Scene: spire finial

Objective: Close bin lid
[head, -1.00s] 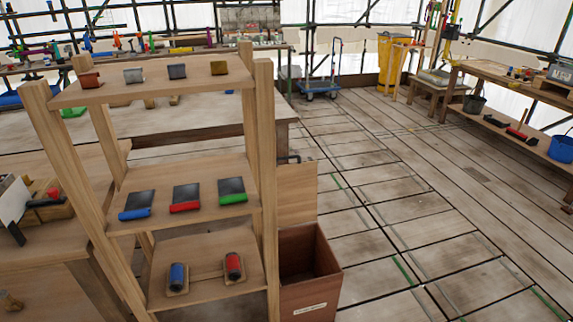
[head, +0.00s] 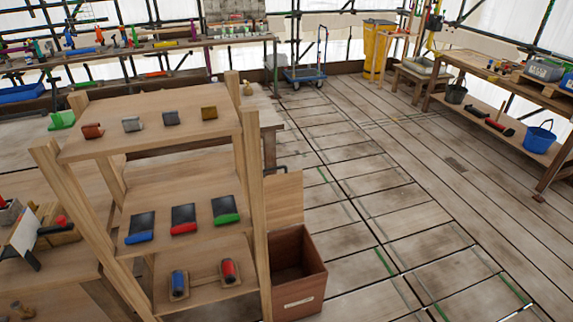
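The bin (head: 299,292) is a reddish-brown open-topped box with a pale label on its front. It stands on the floor just right of the wooden shelf rack. Its lid (head: 284,196) is a light wooden panel standing upright behind the opening, with a dark handle at its top edge. The lid is open and the dark inside of the bin shows. The rack's right post hides the left side of the bin and lid. Neither of my grippers is in view.
The wooden rack (head: 250,190) stands close in front, holding small coloured blocks and rollers. A blue trolley (head: 306,76) and a yellow bin (head: 378,50) stand at the back. A workbench (head: 480,72) runs along the right. The plank floor (head: 380,200) right of the bin is clear.

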